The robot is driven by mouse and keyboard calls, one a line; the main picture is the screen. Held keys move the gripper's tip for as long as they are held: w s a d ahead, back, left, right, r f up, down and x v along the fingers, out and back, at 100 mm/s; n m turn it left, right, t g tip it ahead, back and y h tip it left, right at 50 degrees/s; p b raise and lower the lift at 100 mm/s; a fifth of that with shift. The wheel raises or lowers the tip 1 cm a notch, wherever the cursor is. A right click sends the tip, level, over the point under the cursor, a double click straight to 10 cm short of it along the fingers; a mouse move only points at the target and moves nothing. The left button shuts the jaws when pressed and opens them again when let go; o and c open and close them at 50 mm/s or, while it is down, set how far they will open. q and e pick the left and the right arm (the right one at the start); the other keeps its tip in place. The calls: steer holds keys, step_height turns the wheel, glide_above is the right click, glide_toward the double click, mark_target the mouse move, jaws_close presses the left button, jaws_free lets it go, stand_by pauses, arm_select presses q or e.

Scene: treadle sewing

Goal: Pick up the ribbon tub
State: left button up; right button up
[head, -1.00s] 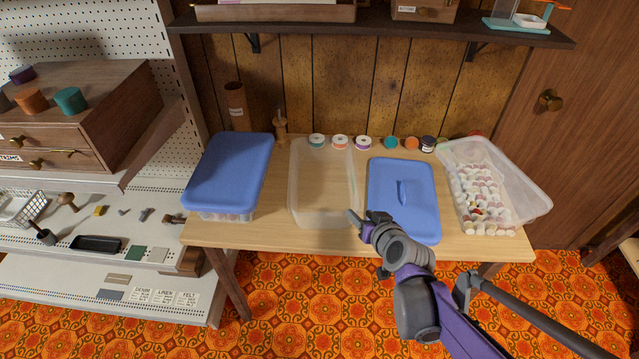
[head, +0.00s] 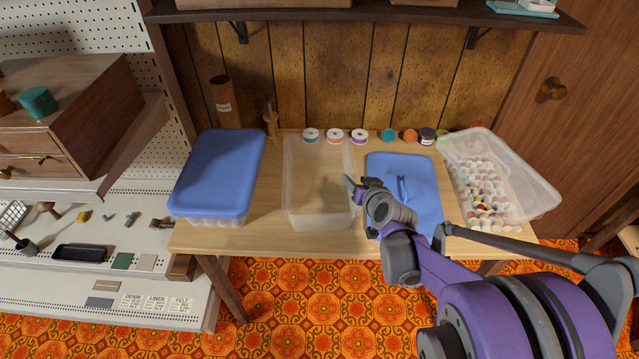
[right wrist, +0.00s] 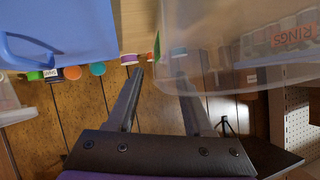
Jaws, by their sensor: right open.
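No label in the head view tells me which tub is the ribbon tub. An open, clear, empty-looking tub (head: 318,210) stands mid-table. My right gripper (head: 353,184) is at the middle tub's right rim. One finger overlaps the middle tub (right wrist: 225,85); contact is unclear. My left gripper is out of view.
A loose blue lid (head: 415,168) with a handle lies right of the middle tub, partly behind my arm. Several small spools (head: 335,137) line the table's back edge. A dark shelf (head: 350,14) hangs above. A drawer unit (head: 65,115) stands at left.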

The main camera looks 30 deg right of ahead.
steer(key=x, duration=0.4)
steer(key=shift+w+d+r+b, duration=0.1)
steer(key=shift+r+b, duration=0.05)
steer(key=shift+b, duration=0.2)
jaws_close()
